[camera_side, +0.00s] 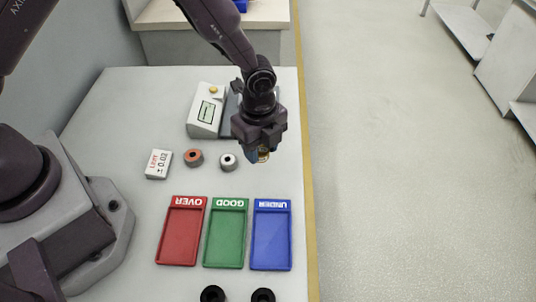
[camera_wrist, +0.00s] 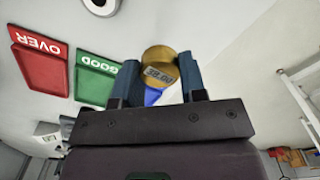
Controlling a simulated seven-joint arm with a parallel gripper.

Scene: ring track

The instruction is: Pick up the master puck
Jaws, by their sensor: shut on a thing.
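The master puck is a gold, brass-coloured disc (camera_wrist: 160,68) with dark digits on its face that look like "39.00" in the wrist view. My gripper (camera_wrist: 158,82) is shut on it, with one blue-grey finger on each side. In the side view my gripper (camera_side: 260,150) hangs above the table's right part, to the right of the grey puck. Only a small gold edge of the held puck (camera_side: 263,156) shows there, mostly hidden by the fingers. It appears held above the table; the exact height I cannot tell.
A gauge with a green display (camera_side: 207,112) stands behind. A limit card (camera_side: 159,163), a red puck (camera_side: 194,157) and a grey puck (camera_side: 228,161) lie left. Red (camera_side: 180,238), green (camera_side: 226,240) and blue (camera_side: 271,242) trays are in front, with two black pucks (camera_side: 213,294) nearer.

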